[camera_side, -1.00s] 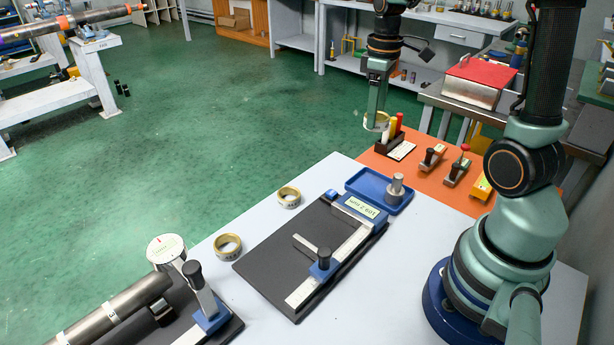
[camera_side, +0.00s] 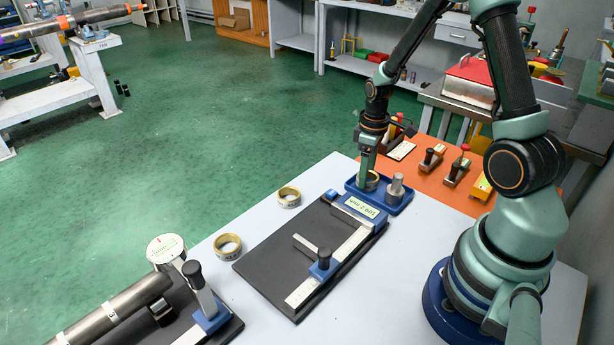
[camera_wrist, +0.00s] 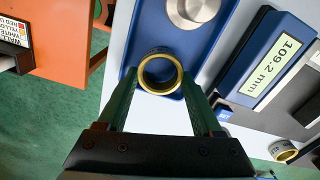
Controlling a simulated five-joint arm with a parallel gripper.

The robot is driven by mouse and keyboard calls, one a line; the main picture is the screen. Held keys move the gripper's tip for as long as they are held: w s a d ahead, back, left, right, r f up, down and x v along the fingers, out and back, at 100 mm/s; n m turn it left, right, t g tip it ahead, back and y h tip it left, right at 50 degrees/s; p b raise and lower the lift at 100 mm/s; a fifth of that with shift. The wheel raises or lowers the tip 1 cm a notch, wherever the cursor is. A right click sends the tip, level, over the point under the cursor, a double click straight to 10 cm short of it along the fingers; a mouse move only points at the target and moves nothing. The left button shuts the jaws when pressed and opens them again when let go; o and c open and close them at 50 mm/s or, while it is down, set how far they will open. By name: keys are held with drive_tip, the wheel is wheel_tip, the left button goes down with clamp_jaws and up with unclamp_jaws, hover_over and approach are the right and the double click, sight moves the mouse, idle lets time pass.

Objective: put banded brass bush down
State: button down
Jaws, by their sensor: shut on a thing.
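My gripper (camera_side: 366,180) points down at the left part of the blue tray (camera_side: 402,206). It is shut on a short brass ring, the banded brass bush (camera_wrist: 161,72), whose bore faces the wrist camera. In the wrist view my fingertips (camera_wrist: 160,82) press on its two sides. The bush (camera_side: 373,181) is partly hidden by a finger in the side view. It is over or in the tray (camera_wrist: 150,20), low down; I cannot tell whether it touches the floor of the tray.
A grey metal cylinder (camera_side: 396,187) stands in the tray's right part. A gauge with a display (camera_side: 361,207) lies just in front on a dark mat (camera_side: 262,262). Two more brass rings, one far (camera_side: 289,196) and one near (camera_side: 228,245), rest on the pale table.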

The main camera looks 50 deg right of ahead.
drive_tip(key=shift+f, duration=0.3)
drive_tip(key=shift+c, duration=1.7)
unclamp_jaws()
drive_tip(key=shift+r, duration=0.2)
wheel_tip(320, 180, up, 12)
drive_tip(key=s+a+r+m+t, duration=0.1)
drive_tip(key=s+a+r+t, duration=0.1)
drive_tip(key=a+r, duration=0.3)
drive_tip(key=s+a+r+m+t, duration=0.2)
drive_tip(key=a+r, duration=0.4)
drive_tip(key=a, duration=0.4)
drive_tip(key=shift+s+a+r+t, duration=0.2)
drive_tip(key=shift+s+t, duration=0.3)
drive_tip(key=shift+t, duration=0.3)
